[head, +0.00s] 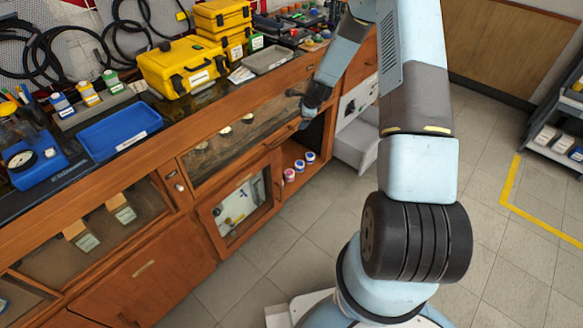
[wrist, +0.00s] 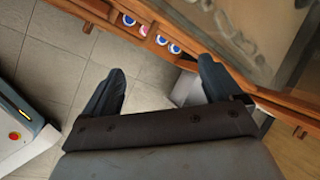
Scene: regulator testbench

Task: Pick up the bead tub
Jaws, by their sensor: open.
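Small white tubs stand in an open compartment low in the wooden bench. In the head view I see one with a pinkish-red lid (head: 289,174) and two with blue lids, a middle one (head: 299,166) and a right one (head: 310,157). Their labels are too small to read, so I cannot tell which is the bead tub. The wrist view shows several lids, among them a red one (wrist: 144,30) and a blue one (wrist: 174,48). My gripper (head: 302,111) is above the tubs, in front of the bench. Its fingers (wrist: 162,70) are spread with nothing between them, apart from the tubs.
A glazed drawer (head: 240,135) lies left of my gripper, above a glass-fronted door (head: 240,207). A white drawer unit (head: 360,140) stands right of the compartment. A blue tray (head: 120,130) and yellow cases (head: 183,66) sit on the bench top. The tiled floor in front is clear.

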